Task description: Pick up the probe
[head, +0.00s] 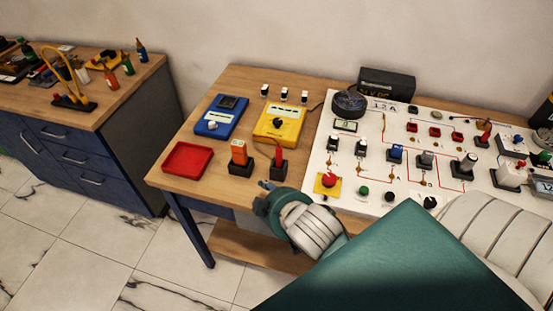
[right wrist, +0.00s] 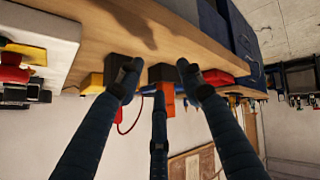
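A red probe (head: 278,157) stands upright in a black holder near the front edge of the wooden table, with a lead beside it. An orange object (head: 238,153) stands in a black holder just left of it. My right gripper (head: 266,186) is in front of the two holders, partly hidden by its own wrist. In the right wrist view its fingers (right wrist: 158,78) are spread and empty, with the orange object (right wrist: 167,96) seen beyond them. A red lead (right wrist: 131,119) hangs beside the left finger, which hides most of the probe there. My left gripper is not in view.
A red tray (head: 187,174), a blue meter (head: 221,117) and a yellow meter (head: 280,123) lie on the table. A white panel (head: 375,190) with knobs and switches fills the right. A blue cabinet (head: 84,160) stands across a gap at left.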

